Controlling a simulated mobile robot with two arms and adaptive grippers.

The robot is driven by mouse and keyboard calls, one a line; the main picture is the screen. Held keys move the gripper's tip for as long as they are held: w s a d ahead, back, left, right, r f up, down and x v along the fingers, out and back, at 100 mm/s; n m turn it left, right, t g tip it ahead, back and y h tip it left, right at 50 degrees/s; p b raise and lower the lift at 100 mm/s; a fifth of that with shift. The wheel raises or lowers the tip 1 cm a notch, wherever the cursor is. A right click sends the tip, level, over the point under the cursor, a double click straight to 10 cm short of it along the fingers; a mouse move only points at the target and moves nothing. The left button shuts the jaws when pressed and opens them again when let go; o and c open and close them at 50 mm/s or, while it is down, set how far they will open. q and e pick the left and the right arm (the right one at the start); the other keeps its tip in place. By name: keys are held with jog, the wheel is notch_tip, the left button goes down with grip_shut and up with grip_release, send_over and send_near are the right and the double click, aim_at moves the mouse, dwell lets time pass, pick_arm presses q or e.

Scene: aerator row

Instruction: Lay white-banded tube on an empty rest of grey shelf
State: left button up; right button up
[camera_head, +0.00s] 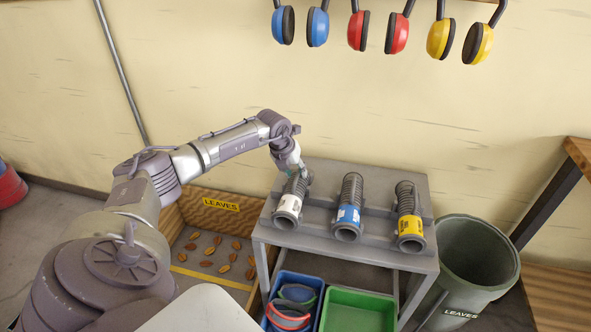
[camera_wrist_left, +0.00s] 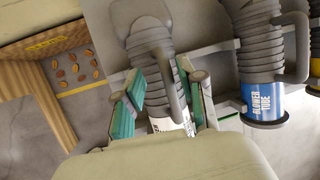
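The white-banded tube (camera_head: 288,203) lies on the left part of the grey shelf (camera_head: 340,261), its open end towards me. My left gripper (camera_head: 290,172) is at the tube's far, ribbed part. In the left wrist view the teal-padded fingers of the left gripper (camera_wrist_left: 161,102) stand on both sides of the white-banded tube (camera_wrist_left: 158,73). I cannot tell whether they press on it. The blue-banded tube (camera_head: 348,212) lies in the middle and the yellow-banded tube (camera_head: 409,225) on the right. My right gripper is not in view.
A green bin (camera_head: 458,301) stands right of the shelf. A blue crate (camera_head: 311,280) with goggles and a green crate (camera_head: 358,312) are below the front. A wooden leaf box (camera_head: 225,193) is at the left. Earmuffs (camera_head: 358,30) hang above.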

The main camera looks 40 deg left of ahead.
pick_arm(q)
jog(key=v, duration=1.1)
jog(key=shift+r, duration=0.15)
